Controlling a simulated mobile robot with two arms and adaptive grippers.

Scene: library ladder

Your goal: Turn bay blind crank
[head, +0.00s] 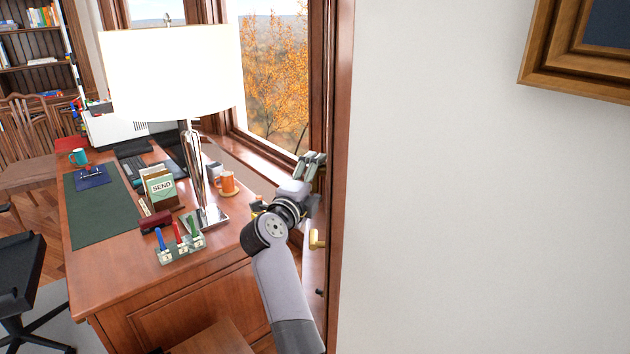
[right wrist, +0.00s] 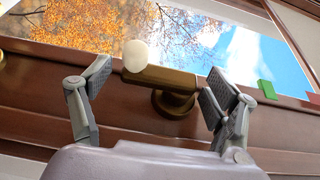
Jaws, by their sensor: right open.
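The bay blind crank (right wrist: 160,78) shows in the right wrist view as a brass arm with a cream round knob (right wrist: 136,55) and a round brass mount on dark wood trim. My right gripper (head: 316,162) is up against the window frame in the head view. In the right wrist view its open fingers (right wrist: 162,86) stand on either side of the crank, with gaps visible and nothing gripped. In the head view I cannot make out the crank at the gripper. My left gripper is not in view.
A brass fitting (head: 316,240) sits below my right gripper. A white wall (head: 440,200) is at right. Green (right wrist: 267,90) and red marks show beside the crank.

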